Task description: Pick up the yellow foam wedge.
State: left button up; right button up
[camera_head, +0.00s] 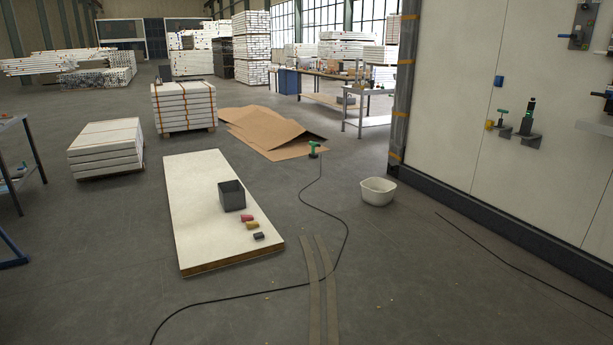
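A small yellow block, which looks like the yellow foam wedge (252,226), lies on a long white panel (195,210) on the floor, left of the picture's middle. A red block (246,218) lies just behind it and a dark grey block (259,236) just in front of it, in a short row. An open dark grey bin (232,196) stands on the panel behind the row. The yellow block's exact shape is too small to tell. Neither of my grippers shows in the head view.
A black cable (346,232) and two flat strips (321,285) lie on the floor right of the panel. A white tub (378,191) stands further right, before a tall white wall (450,110). Flattened cardboard (265,133) lies behind. The floor in front is mostly clear.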

aim_at(250, 225)
jog(key=i+l+z, duration=0.2)
jog(key=z, duration=0.2)
jog(key=i+l+z, duration=0.2)
jog(key=z, duration=0.2)
jog(key=i+l+z, duration=0.2)
jog(key=z, duration=0.2)
jog(key=i+z, duration=0.4)
jog(key=i+l+z, duration=0.15)
jog(key=i, duration=0.6)
jog(key=i+j+u, duration=0.15)
jog(key=i+u, duration=0.7)
jog(key=u, duration=0.15)
jog(key=i+l+u, duration=0.1)
jog(key=i+u, duration=0.35)
jog(key=i+j+u, duration=0.25)
jog(key=i+u, duration=0.25)
jog(key=i, duration=0.55)
jog(key=i+l+u, duration=0.2)
jog(key=i+u, duration=0.25)
jog(key=i, duration=0.6)
jog(key=i+z, duration=0.15)
jog(key=i, duration=0.75)
jog(key=i+z, duration=0.15)
jog(key=i, duration=0.8)
